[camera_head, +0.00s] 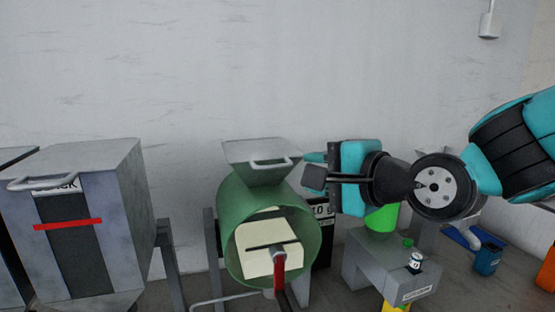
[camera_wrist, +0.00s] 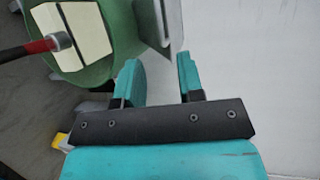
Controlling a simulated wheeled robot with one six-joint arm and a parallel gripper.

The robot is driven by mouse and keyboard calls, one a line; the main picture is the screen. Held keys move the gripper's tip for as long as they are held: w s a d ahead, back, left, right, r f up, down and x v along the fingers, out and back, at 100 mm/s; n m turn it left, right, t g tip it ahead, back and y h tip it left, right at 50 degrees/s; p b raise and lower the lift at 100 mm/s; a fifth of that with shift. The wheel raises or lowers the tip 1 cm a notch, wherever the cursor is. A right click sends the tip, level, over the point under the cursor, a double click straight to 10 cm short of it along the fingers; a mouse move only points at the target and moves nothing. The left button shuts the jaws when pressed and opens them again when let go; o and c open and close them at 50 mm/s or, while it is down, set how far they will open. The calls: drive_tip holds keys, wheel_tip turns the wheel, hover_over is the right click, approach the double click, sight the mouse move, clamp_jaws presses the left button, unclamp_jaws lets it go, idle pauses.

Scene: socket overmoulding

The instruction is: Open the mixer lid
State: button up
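A green drum machine (camera_head: 226,232), which looks like the mixer, stands mid-picture in the head view with its round front open. A grey sloped lid or hopper piece (camera_head: 240,150) with a pale bar handle (camera_head: 268,163) sits on top of it. My gripper (camera_head: 314,172) is just right of this piece, apart from the handle. The wrist view shows the drum (camera_wrist: 100,72) at the upper left and a grey plate edge (camera_wrist: 172,25) beyond my gripper (camera_wrist: 158,80). The fingers are spread with nothing gripped between them.
A grey box machine (camera_head: 125,200) with a top handle and a red bar (camera_head: 68,224) stands at left; its label is partly hidden. A grey bench unit (camera_head: 385,268) and a blue cup (camera_head: 487,259) are at right. The white wall (camera_head: 150,70) is close behind.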

sight(280, 167)
drive_tip(key=p+x, duration=0.3)
drive_tip(key=x, duration=0.7)
drive_tip(key=shift+a, duration=0.1)
clamp_jaws()
